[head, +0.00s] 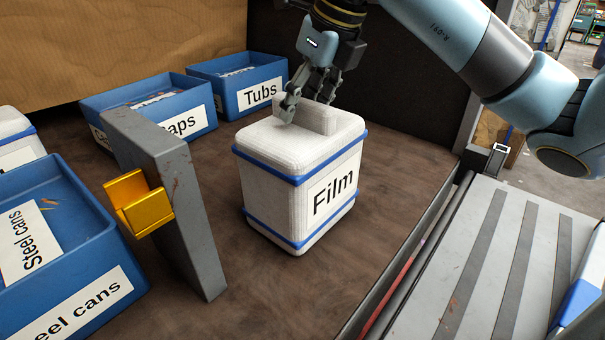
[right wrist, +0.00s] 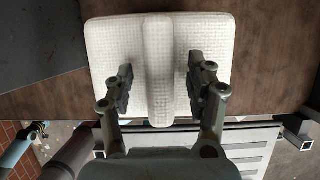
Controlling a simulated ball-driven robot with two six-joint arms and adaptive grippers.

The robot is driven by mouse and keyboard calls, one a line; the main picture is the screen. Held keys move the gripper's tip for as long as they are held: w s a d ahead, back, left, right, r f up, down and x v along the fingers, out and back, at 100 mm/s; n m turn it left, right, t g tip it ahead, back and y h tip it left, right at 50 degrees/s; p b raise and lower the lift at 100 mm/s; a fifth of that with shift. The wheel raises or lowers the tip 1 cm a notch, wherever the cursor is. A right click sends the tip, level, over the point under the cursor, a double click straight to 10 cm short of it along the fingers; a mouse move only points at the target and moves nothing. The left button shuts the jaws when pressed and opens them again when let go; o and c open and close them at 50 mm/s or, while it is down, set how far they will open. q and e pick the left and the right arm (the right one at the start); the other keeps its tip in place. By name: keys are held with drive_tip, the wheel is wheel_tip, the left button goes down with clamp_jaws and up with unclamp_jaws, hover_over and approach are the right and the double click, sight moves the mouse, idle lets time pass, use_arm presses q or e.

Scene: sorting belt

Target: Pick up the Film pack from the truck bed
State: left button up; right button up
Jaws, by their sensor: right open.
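The Film pack (head: 290,195) is a white block with blue straps and a "Film" label, standing upright on the brown truck bed (head: 390,190). A raised white ridge (head: 307,115) runs across its top. My right gripper (head: 305,103) is over the top of the pack, its fingers on either side of the ridge. In the right wrist view, the open fingers (right wrist: 160,88) straddle the ridge (right wrist: 159,70) with a gap on each side. The top of the pack also fills much of that view (right wrist: 105,45). My left gripper is not in view.
A grey upright panel (head: 165,200) with a yellow bracket (head: 138,203) stands left of the pack. A low rail and a striped grey surface (head: 490,270) lie at right.

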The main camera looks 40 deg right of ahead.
drive_tip(key=shift+c, duration=0.2)
clamp_jaws()
idle(0.4)
